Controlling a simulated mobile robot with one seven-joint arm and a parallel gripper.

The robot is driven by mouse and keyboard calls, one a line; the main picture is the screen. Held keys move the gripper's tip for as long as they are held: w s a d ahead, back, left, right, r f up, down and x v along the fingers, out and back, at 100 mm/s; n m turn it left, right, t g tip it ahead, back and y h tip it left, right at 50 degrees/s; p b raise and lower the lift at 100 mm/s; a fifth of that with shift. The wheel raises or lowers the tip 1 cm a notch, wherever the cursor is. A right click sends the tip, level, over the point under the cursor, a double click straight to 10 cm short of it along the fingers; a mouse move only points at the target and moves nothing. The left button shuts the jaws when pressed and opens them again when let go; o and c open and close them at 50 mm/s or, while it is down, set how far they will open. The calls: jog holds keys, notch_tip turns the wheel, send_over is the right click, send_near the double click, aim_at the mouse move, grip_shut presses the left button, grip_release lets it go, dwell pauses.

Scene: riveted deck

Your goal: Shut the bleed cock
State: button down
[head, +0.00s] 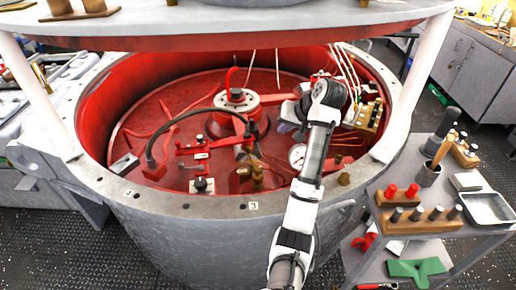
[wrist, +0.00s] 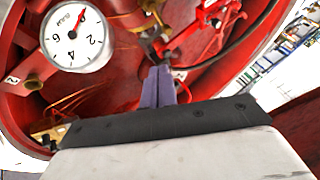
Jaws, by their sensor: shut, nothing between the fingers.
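My gripper (head: 287,127) reaches over the rim into the red-lined round tub, right of the central red hub. In the wrist view its purple-grey fingers (wrist: 158,86) are together with nothing between them. Beyond their tips is a small metal fitting (wrist: 155,38) with red parts; I cannot tell whether they touch. A brass fitting (head: 256,178) stands upright near the tub's front wall, left of my gripper. A red lever (head: 199,148) lies roughly level left of it. No label shows which is the bleed cock, and its handle position is unclear.
A round white gauge (head: 297,155) sits below my gripper; it also shows in the wrist view (wrist: 78,38). A black hose (head: 178,128) arches at left. The tub rim (head: 190,207) surrounds everything, with a plate overhead (head: 230,28). A tool cart (head: 408,222) stands at right.

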jog(key=b+x, duration=0.1)
jog(key=x, duration=1.8)
jog(key=shift+a+f, duration=0.1)
jog(key=shift+w+f+b, duration=0.1)
jog(key=shift+b, duration=0.6)
jog(key=shift+a+n, duration=0.1)
jog(key=shift+n, duration=0.2)
